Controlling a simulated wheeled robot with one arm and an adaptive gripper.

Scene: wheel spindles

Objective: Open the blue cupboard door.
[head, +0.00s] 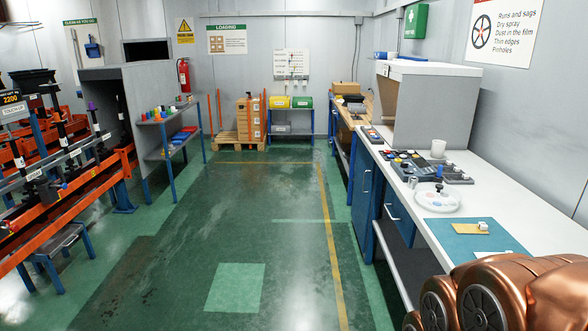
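The blue cupboard door (363,192) is under the right-hand bench, at the middle right of the head view. It is seen at a steep angle and looks shut, flush with the cupboard front. A thin upright handle seems to show on it, but it is too small to tell clearly. My gripper is not in view. Copper-coloured links of my own arm fill the lower right corner, well short of the door.
A blue drawer front (398,217) with a pale handle is nearer than the door. The white worktop (424,181) carries a mat, a round dish and small parts. The green floor (285,220) before the door is clear. Orange racks (70,200) stand left.

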